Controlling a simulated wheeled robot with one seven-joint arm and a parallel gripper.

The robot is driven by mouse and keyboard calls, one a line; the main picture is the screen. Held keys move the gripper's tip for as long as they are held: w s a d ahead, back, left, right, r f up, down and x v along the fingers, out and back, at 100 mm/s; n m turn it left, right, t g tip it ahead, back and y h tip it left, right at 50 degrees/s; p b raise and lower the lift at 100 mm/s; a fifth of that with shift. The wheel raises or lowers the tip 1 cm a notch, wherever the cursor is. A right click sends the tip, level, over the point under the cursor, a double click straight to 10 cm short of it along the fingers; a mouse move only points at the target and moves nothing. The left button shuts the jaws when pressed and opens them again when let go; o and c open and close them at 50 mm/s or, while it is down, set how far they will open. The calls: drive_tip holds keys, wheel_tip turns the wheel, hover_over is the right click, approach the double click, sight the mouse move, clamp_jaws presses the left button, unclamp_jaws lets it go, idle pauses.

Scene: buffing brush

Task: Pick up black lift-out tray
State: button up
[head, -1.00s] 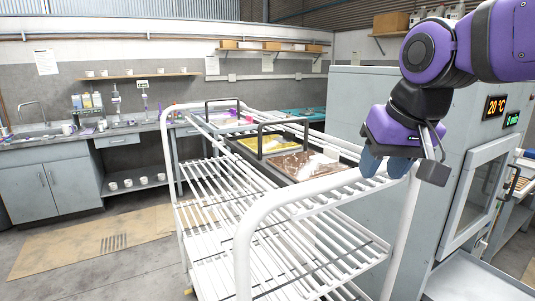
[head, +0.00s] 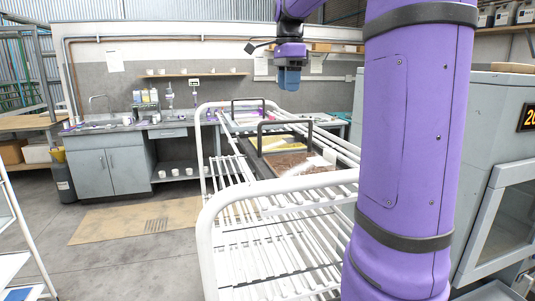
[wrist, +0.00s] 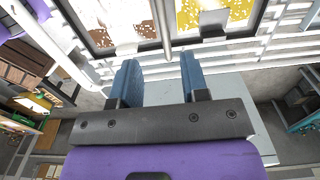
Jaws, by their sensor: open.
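The black lift-out tray (head: 258,163) rests on the top of a white tube-frame rack trolley (head: 222,215). It has upright black handles and holds yellow and brown contents with pale pieces. My gripper (head: 288,78) is above the tray in the head view, fingers pointing down and apart from it. In the wrist view the two blue fingers (wrist: 160,78) are spread with nothing between them. Part of the tray, with the yellow and brown contents, shows at the top of that view. My purple arm hides the right side of the trolley in the head view.
A grey cabinet machine (head: 500,135) with a glazed door stands right of the trolley. A counter with a sink (head: 105,125) runs along the back wall, under a shelf (head: 195,74) of cups. The floor left of the trolley is open.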

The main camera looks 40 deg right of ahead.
hover_over(286, 122)
wheel_tip(286, 122, down, 4)
drive_tip(key=shift+w+d+f, duration=0.25)
drive_tip(key=shift+f, duration=3.15)
drive_tip(key=shift+c, duration=0.2)
clamp_jaws()
